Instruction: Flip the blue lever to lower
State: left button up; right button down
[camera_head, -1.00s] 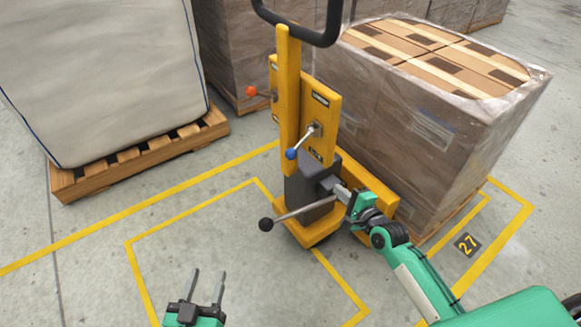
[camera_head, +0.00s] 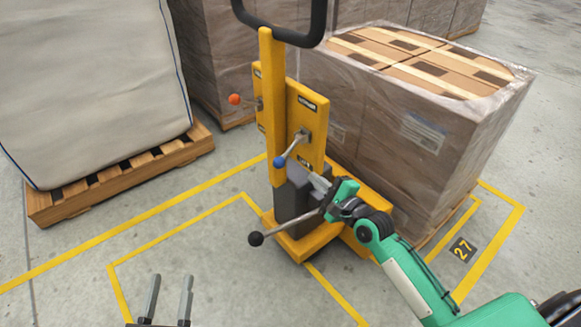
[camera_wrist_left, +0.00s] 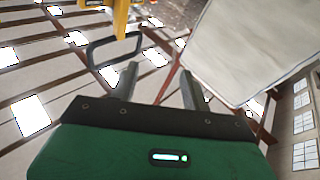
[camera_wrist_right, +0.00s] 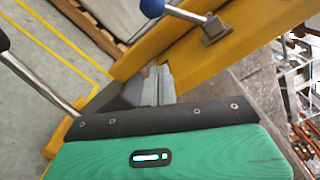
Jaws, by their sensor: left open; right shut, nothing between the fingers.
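The blue lever (camera_head: 280,162) is a metal rod with a blue ball on the yellow mast plate of a stacker. Its rod slopes down to the left from its pivot in the head view. In the right wrist view the blue lever (camera_wrist_right: 152,7) is at the top, beyond the fingertips. My right gripper (camera_head: 317,179) is shut and empty, just below and right of the lever, apart from it. Its fingers (camera_wrist_right: 158,83) also show in the right wrist view. My left gripper (camera_head: 171,277) is open and empty over the floor at the lower left.
An orange-knobbed lever (camera_head: 235,99) is left of the mast. A long black-knobbed lever (camera_head: 256,239) sticks out low at the front. A black handle loop (camera_head: 318,30) tops the mast. A wrapped pallet load (camera_head: 400,130) stands close behind on the right. Floor at the front left is clear.

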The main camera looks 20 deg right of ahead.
aim_at(287, 154)
pick_arm(q)
jog(key=s+a+r+t+b, duration=0.1)
jog(key=a+r+t+b, duration=0.1)
jog(key=r+t, duration=0.4)
notch_tip(287, 154, up, 3)
jog(key=shift+a+h, duration=0.3)
jog(key=shift+a, duration=0.2)
pick_arm(e)
jog(key=w+a+r, duration=0.1)
jog(key=w+a, duration=0.4)
jog(key=shift+w+a+r, duration=0.25)
jog(key=shift+w+r, duration=0.1)
pick_arm(q)
jog(key=shift+s, duration=0.1)
